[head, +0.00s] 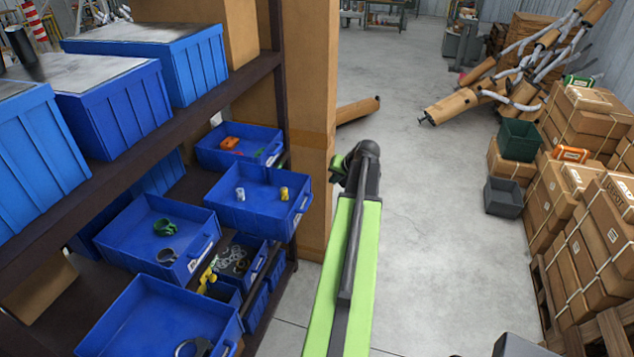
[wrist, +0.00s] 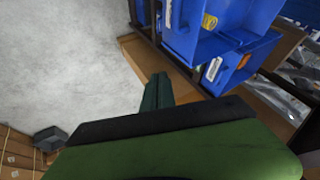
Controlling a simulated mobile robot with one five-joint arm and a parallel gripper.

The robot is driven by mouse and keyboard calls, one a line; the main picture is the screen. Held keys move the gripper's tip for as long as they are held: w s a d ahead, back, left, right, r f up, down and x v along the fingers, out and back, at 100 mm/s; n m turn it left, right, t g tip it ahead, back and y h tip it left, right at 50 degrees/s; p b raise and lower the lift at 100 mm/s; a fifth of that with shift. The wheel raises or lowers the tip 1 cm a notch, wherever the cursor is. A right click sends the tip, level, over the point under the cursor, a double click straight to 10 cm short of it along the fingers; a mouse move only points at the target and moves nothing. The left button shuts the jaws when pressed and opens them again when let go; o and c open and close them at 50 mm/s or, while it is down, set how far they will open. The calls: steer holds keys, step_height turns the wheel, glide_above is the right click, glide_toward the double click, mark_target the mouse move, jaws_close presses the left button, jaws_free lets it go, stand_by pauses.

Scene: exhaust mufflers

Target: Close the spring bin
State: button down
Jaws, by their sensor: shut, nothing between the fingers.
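Several blue bins stand pulled out of the dark shelf rack in the head view.
Another pulled-out bin (head: 240,135) with orange pieces is behind. A bin (head: 130,232) with a green clamp and a lower bin (head: 140,325) are nearer. A cardboard column (head: 318,120) stands beside the rack. Open floor (head: 430,200) lies right, before stacked boxes (head: 585,210).

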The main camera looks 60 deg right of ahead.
steer(key=w+d+f+b, duration=0.1)
steer(key=w+f+b, duration=0.6)
steer(key=w+f, duration=0.1)
steer(key=shift+w+d, duration=0.35)
steer(key=shift+w, duration=0.05)
